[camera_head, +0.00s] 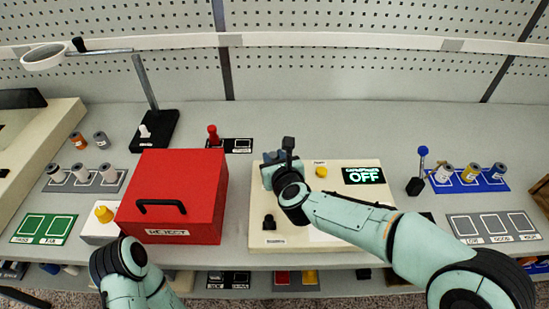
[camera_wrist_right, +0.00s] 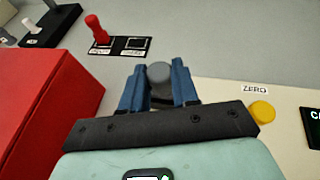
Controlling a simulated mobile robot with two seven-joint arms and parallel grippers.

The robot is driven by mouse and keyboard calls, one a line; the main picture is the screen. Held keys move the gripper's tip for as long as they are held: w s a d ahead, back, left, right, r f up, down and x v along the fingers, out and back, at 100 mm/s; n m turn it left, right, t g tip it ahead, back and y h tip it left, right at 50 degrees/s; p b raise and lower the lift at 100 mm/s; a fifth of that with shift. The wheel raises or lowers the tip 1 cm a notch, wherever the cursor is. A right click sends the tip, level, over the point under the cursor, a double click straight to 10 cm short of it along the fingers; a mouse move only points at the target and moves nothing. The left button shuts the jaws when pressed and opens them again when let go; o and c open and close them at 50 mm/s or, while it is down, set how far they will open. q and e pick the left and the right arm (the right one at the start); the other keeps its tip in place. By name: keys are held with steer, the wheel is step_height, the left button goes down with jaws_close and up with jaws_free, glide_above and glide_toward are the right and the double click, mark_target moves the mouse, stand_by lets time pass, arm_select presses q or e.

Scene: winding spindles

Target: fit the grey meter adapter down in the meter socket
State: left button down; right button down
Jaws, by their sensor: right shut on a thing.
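The grey meter adapter (camera_wrist_right: 159,76) shows as a grey round-topped piece between the blue fingers in the right wrist view. My right gripper (camera_wrist_right: 158,88) is shut on it. In the head view my right gripper (camera_head: 273,164) is over the back left part of the cream meter panel (camera_head: 262,202), right of the red box. The adapter cannot be made out clearly there. The meter socket is not visible; the gripper and arm cover part of the panel. How the adapter's lower end stands to the panel cannot be told. My left arm shows at the bottom left, without its gripper.
The red reject box (camera_head: 182,192) stands close left of the panel. A red-handled piece (camera_head: 213,136) stands behind.

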steer(key=c, duration=0.8)
jaws_free()
steer(key=v, duration=1.3)
steer(key=shift+s, duration=0.15)
steer(key=shift+d, duration=0.1)
